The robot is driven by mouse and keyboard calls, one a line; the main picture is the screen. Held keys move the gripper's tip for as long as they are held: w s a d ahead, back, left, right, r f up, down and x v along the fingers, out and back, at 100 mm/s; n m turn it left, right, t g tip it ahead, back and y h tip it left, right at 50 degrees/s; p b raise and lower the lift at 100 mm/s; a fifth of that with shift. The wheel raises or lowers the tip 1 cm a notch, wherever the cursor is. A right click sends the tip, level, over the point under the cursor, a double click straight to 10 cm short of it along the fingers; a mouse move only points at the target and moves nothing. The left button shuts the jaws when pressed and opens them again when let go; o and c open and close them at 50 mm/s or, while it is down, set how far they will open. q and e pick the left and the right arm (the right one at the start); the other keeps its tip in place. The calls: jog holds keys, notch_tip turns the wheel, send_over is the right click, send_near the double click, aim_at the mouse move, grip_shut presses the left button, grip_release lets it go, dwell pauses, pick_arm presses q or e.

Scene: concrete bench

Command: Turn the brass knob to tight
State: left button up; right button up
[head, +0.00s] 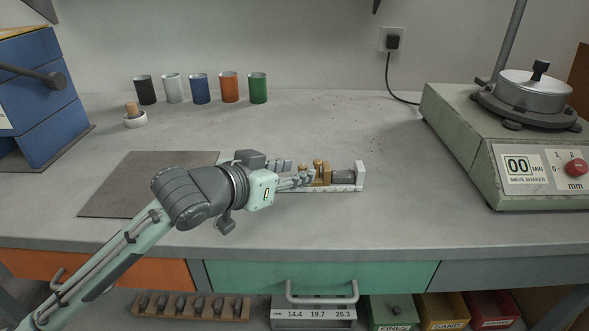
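A small pale clamp-like device (360,176) sits on the bench near the middle, with a low base strip and an upright end plate at its right. A dark grey cylinder (343,177) lies in it next to that plate. The brass knob (326,172) is left of the cylinder, with brass parts close together there. My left gripper (304,179) reaches in from the left, its grey fingers pointing right at the brass parts. Whether the fingers touch or grip the knob is too small to tell. The gripper hides the device's left part. My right gripper is not in view.
A sieve shaker (455,140) stands at the right, with a blue cabinet (40,95) at the left. A dark mat (125,185) lies under my arm. The bench right of the device is clear.

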pick_arm(q)
jog(key=shift+w+d+f, duration=0.15)
jog(key=shift+w+d, duration=0.05)
jog(key=shift+w, duration=0.1)
grip_shut()
jog(key=shift+w+a+m+g+h, duration=0.1)
jog(key=shift+a+m+g+h, duration=0.05)
jog(key=shift+m+g+h, duration=0.6)
grip_release()
jog(key=v, duration=1.2)
